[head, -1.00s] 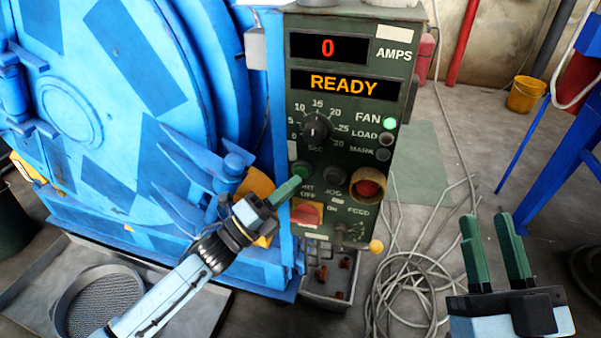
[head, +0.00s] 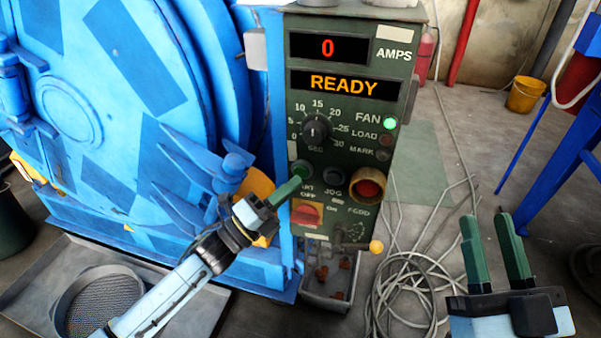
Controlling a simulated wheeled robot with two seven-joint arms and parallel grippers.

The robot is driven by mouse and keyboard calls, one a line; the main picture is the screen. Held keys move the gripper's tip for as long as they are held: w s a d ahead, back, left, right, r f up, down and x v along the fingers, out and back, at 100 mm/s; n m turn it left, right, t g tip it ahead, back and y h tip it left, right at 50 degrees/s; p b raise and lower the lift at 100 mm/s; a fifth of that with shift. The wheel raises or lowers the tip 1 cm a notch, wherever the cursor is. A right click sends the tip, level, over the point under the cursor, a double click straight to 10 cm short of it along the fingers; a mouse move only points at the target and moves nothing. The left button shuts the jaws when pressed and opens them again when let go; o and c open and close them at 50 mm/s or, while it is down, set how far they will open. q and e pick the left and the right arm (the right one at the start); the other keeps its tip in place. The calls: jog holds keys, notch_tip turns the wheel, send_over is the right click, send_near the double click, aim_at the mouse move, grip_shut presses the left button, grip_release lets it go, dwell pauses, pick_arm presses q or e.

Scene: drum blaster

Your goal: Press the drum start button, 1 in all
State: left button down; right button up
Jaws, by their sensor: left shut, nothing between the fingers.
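The dark green control panel (head: 350,130) stands in the middle of the head view. Its displays read 0 AMPS and READY (head: 345,85). The green start button (head: 301,169) is at the panel's lower left, its label partly covered. My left gripper (head: 291,186) is shut and empty, its green fingertips just below and left of that button. I cannot tell whether they touch it. My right gripper (head: 492,245) is open and empty at the lower right, well away from the panel.
Beside the start button are the JOG button (head: 333,175) and a red button in a yellow collar (head: 368,187). A red OFF/ON switch (head: 306,213) sits below. The blue drum machine (head: 120,110) fills the left. Loose cable (head: 405,290) lies on the floor.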

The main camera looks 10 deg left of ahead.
pick_arm(q)
jog(key=shift+w, duration=0.1)
dwell(0.5)
jog(key=shift+w, duration=0.3)
